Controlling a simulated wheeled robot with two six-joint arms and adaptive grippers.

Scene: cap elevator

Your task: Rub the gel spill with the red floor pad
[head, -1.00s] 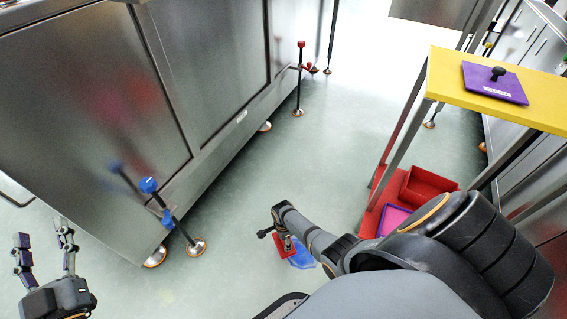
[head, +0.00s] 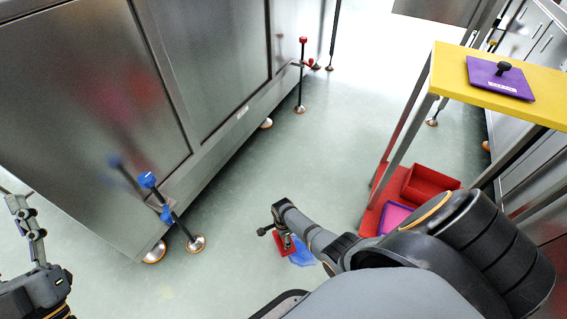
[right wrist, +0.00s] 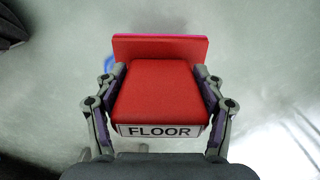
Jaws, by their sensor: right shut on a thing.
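The red floor pad (head: 282,244) is held low over the floor in the head view. In the right wrist view the pad (right wrist: 158,90) fills the middle, with a white FLOOR label facing me. My right gripper (right wrist: 160,93) is shut on it, one finger on each side. The blue gel spill (head: 301,253) lies on the floor just right of the pad, partly hidden by the pad and my arm. A bit of blue (right wrist: 108,64) also shows left of the pad in the right wrist view. My left gripper (head: 22,212) is empty at the left edge, its fingers seen nearly edge-on.
A steel cabinet (head: 90,110) fills the left, with a blue-knobbed post (head: 170,207) at its near corner. A yellow-topped stand (head: 460,88) on the right carries a purple pad (head: 500,80). Red trays (head: 430,184) sit below it. Floor between is clear.

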